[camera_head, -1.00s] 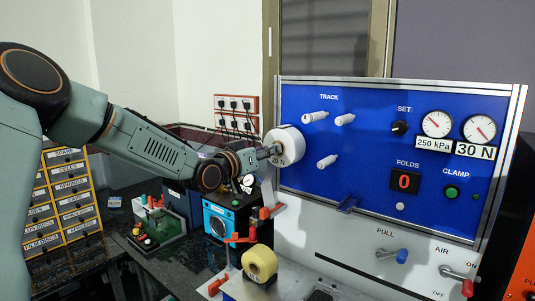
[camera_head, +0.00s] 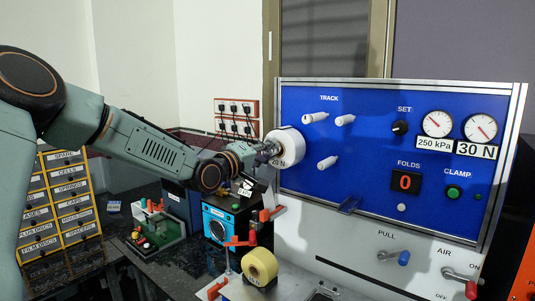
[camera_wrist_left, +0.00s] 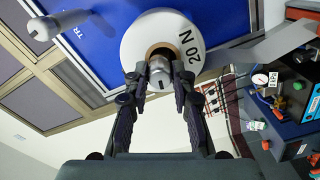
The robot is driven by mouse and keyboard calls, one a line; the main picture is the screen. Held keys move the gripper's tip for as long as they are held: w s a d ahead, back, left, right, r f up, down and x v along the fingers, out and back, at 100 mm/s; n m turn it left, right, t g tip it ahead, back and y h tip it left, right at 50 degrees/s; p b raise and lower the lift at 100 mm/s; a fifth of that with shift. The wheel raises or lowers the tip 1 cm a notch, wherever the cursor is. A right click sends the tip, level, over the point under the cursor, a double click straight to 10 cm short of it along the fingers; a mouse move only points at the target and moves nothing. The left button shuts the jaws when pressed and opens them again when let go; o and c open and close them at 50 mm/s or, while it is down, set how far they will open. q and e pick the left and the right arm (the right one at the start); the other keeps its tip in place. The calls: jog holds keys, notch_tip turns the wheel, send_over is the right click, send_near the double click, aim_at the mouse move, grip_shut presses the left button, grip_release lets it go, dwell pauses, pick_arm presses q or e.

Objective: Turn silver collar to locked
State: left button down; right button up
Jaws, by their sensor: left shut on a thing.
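The silver collar (camera_wrist_left: 159,71) sits at the hub of a white roll marked 20 N (camera_wrist_left: 190,30), on the blue panel. My left gripper (camera_wrist_left: 160,88) is shut on the collar, one finger on each side of it. In the head view my left gripper (camera_head: 268,150) reaches the front of the white roll (camera_head: 288,146) from the left and hides the collar there. I cannot read any lock mark on the collar. My right gripper is not in view.
A yellow roll (camera_head: 260,264) and red-handled parts stand below. A blue device (camera_head: 217,222) and drawers (camera_head: 60,200) are left of it.

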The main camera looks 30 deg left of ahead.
pick_arm(q)
jog(key=shift+n, duration=1.2)
jog(key=c, duration=1.1)
grip_release()
jog(key=shift+r, duration=0.1)
